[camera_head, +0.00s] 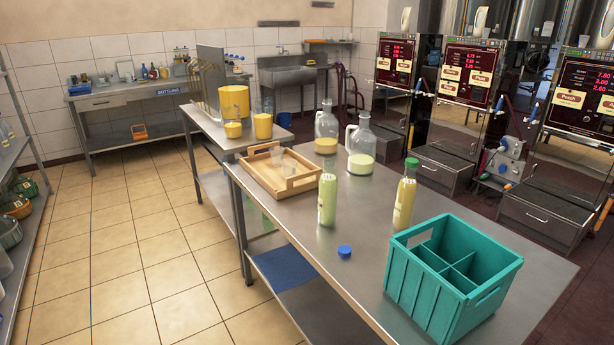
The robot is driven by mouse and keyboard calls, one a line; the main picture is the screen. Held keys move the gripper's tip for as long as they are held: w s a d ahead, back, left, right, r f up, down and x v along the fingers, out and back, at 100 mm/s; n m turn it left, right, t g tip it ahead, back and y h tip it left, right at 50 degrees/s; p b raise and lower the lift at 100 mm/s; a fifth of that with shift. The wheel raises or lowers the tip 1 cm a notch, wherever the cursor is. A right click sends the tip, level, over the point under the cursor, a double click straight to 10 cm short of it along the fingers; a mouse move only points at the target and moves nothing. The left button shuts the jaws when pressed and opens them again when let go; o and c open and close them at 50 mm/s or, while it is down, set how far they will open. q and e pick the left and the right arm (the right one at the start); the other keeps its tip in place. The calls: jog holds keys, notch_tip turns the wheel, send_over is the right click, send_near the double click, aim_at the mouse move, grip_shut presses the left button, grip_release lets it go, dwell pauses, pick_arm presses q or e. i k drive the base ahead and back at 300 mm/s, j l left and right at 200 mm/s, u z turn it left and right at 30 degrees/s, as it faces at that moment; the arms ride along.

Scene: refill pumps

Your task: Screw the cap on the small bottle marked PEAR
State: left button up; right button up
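Two small bottles stand upright on the steel table (390,280). The left one (328,203) holds pale green liquid and shows no cap on its neck. The right one (404,203) holds yellowish liquid and wears a green cap (411,163). The labels are too small to read, so I cannot tell which is marked PEAR. A loose blue cap (344,252) lies on the table in front of the left bottle, apart from it. Neither of my grippers is in view.
A teal divided crate (426,297) stands at the table's front right. A wooden tray (259,182) with clear cups lies at the left edge. Two glass jugs (361,148) (326,132) stand at the back. The tabletop around the blue cap is clear.

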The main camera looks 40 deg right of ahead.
aim_at(328, 182)
jog(key=i+z, duration=0.3)
jog(key=z, duration=0.15)
jog(key=i+j+z, duration=0.1)
jog(key=i+z, duration=0.2)
jog(key=z, duration=0.15)
jog(key=i+j+z, duration=0.25)
jog(key=z, duration=0.2)
